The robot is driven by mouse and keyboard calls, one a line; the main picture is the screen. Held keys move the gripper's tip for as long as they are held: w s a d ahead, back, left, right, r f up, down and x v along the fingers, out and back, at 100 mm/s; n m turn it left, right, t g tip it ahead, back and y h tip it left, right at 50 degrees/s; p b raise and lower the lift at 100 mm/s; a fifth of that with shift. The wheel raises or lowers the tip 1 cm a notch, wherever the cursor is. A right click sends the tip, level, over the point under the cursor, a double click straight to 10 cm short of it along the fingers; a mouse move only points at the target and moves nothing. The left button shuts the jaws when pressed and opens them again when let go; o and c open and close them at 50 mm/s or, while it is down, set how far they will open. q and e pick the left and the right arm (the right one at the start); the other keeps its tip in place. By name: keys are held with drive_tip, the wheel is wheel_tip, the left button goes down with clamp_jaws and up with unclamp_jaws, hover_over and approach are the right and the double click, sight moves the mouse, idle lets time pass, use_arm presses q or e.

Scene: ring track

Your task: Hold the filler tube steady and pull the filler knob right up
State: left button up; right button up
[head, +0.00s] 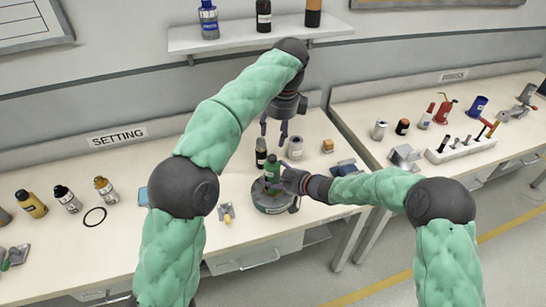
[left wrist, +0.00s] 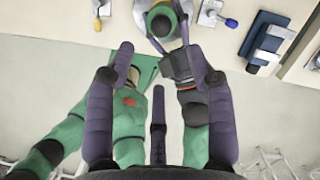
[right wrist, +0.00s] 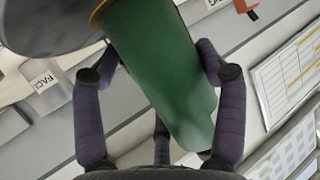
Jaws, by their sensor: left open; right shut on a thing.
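The green filler tube (head: 272,170) stands on a round grey base (head: 272,209) near the front edge of the middle bench. My right gripper (head: 286,176) is shut around the tube from the right. In the right wrist view the tube (right wrist: 160,70) passes between the fingers. A dark knob-like top (left wrist: 161,24) shows on the tube in the left wrist view. My left gripper (head: 274,128) is open and empty, fingers down, above the tube and apart from it. Its spread fingers (left wrist: 160,60) also show in the left wrist view.
A dark blue block (head: 343,168) is to the right, and a yellow-knobbed piece (head: 226,212) to the left. A shelf (head: 240,37) with bottles hangs behind my left arm.

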sight(272, 156)
use_arm(q)
drive_tip(key=f+m, duration=0.1)
drive_tip(key=f, duration=0.2)
drive_tip(key=w+f+m+t, duration=0.1)
drive_tip(key=f+m, duration=0.1)
drive_tip(key=f, duration=0.1)
drive_tip(key=a+f+m+t+y, duration=0.1)
drive_tip(key=f, duration=0.3)
drive_tip(key=shift+w+f+m, duration=0.1)
drive_tip(key=shift+w+m, duration=0.05)
drive_tip(key=shift+m, duration=0.15)
idle(0.4)
